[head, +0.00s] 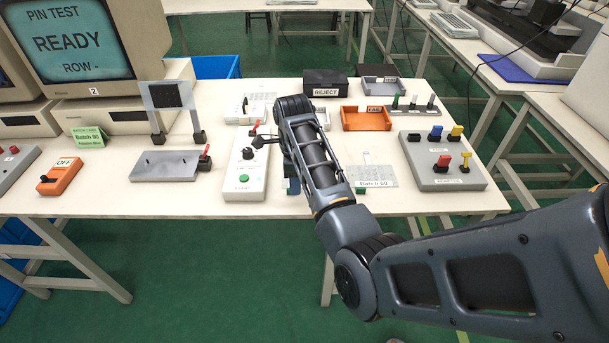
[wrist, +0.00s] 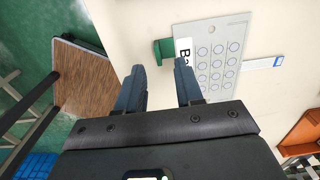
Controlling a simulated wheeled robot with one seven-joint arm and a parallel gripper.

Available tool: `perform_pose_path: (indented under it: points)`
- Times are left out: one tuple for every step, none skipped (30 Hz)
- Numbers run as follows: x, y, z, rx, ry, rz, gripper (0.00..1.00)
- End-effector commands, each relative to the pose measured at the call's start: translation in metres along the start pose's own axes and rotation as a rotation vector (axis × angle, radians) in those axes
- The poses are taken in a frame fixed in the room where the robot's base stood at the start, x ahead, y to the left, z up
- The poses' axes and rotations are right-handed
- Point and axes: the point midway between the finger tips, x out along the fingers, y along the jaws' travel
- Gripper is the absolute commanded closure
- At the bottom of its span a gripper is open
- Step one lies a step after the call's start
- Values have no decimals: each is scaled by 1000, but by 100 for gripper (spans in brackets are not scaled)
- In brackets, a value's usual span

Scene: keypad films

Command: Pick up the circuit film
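The circuit film (head: 375,176) is a pale translucent sheet with a "Batch 80" label, lying flat on the table right of my arm. In the wrist view the film (wrist: 212,50) shows rows of circles and a narrow tail with a blue end at right. A small green tab (wrist: 163,50) sits at its edge. My gripper (wrist: 159,72) is open, with nothing between its fingers. The right fingertip overlaps the film's label end in the picture; I cannot tell the height between them. In the head view my arm partly hides the gripper.
A grey board with coloured switches (head: 443,160) lies right of the film. An orange tray (head: 366,120) and a black REJECT box (head: 325,84) stand behind. A white control panel (head: 245,168) with a green button is at left. The table's front edge is close.

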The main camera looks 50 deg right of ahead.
Motion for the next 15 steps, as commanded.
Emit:
perform_pose_path:
  points:
    - [7, 1, 0, 0, 1, 3, 64]
    - [11, 1, 0, 0, 1, 2, 64]
    - [15, 0, 0, 0, 0, 1, 64]
    - [18, 0, 0, 0, 0, 1, 64]
    - [20, 0, 0, 0, 0, 1, 64]
    - [21, 0, 0, 0, 0, 0, 64]
    - [22, 0, 0, 0, 0, 0, 64]
    - [23, 0, 0, 0, -1, -1, 64]
    - [23, 0, 0, 0, -1, -1, 64]
    - [23, 0, 0, -1, -1, -2, 64]
    - [23, 0, 0, 0, -1, -2, 64]
    - [23, 0, 0, -1, -1, -1, 64]
    - [23, 0, 0, -1, -1, -1, 64]
    - [23, 0, 0, -1, -1, -1, 66]
    - [23, 0, 0, -1, -1, -1, 70]
